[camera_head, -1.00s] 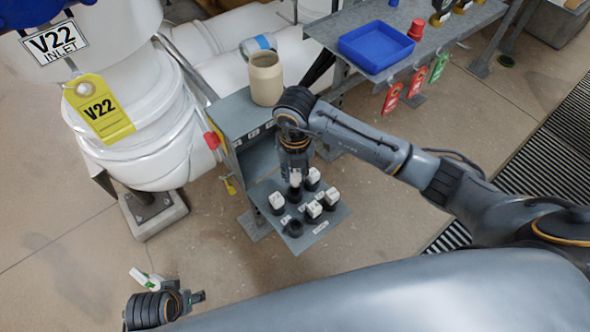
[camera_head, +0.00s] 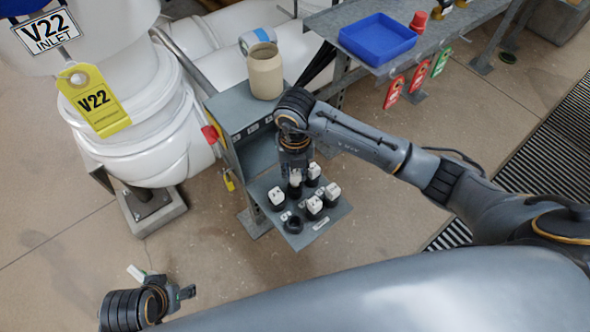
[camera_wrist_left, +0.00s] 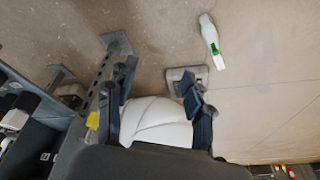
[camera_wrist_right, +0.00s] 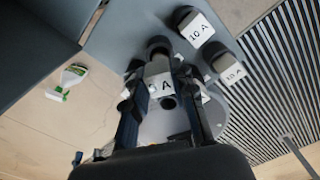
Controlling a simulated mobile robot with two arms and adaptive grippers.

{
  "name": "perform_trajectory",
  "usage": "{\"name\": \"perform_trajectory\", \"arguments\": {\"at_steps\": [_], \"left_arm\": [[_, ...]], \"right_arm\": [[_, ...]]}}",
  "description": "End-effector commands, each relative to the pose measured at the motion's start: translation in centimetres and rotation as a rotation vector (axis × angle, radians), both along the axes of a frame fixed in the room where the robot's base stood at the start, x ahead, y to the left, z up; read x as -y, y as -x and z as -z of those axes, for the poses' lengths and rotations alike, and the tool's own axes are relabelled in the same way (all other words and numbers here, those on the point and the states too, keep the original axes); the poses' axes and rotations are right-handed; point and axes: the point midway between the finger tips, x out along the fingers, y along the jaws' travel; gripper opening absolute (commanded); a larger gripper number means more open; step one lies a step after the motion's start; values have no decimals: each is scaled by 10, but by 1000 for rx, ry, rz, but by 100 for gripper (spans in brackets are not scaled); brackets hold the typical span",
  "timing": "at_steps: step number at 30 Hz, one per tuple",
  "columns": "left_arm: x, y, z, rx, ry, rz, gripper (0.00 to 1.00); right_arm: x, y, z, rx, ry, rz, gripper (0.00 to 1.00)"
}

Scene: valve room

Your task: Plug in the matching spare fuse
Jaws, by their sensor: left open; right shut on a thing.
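The grey fuse panel (camera_head: 322,230) juts from the front of a grey cabinet and carries white fuses on black bases. One white fuse (camera_head: 276,197) stands at its left, another (camera_head: 332,191) at its right. An empty-looking black socket (camera_head: 293,224) is at the near edge. My right gripper (camera_head: 295,168) points down over the panel's back part, shut on a white fuse (camera_wrist_right: 161,86). Its label ends in "A"; the number is partly hidden. Beside it are fuses marked 10 A (camera_wrist_right: 197,30). Whether the held fuse is seated, I cannot tell. My left gripper (camera_wrist_left: 158,88) is open and empty, away from the panel.
A beige jar (camera_head: 265,72) stands on the cabinet top. A shelf at the upper right holds a blue tray (camera_head: 378,40), with red and green tags hanging below. A white valve body with a yellow V22 tag (camera_head: 94,99) is at left. A spray bottle (camera_wrist_left: 212,42) is on the floor.

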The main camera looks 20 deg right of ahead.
Motion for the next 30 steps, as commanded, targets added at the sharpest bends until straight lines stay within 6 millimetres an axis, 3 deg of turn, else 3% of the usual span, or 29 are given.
{"name": "perform_trajectory", "arguments": {"at_steps": [30], "left_arm": [[0,1,10,-13,-2,1,52]], "right_arm": [[0,0,1,0,0,0,1]]}}
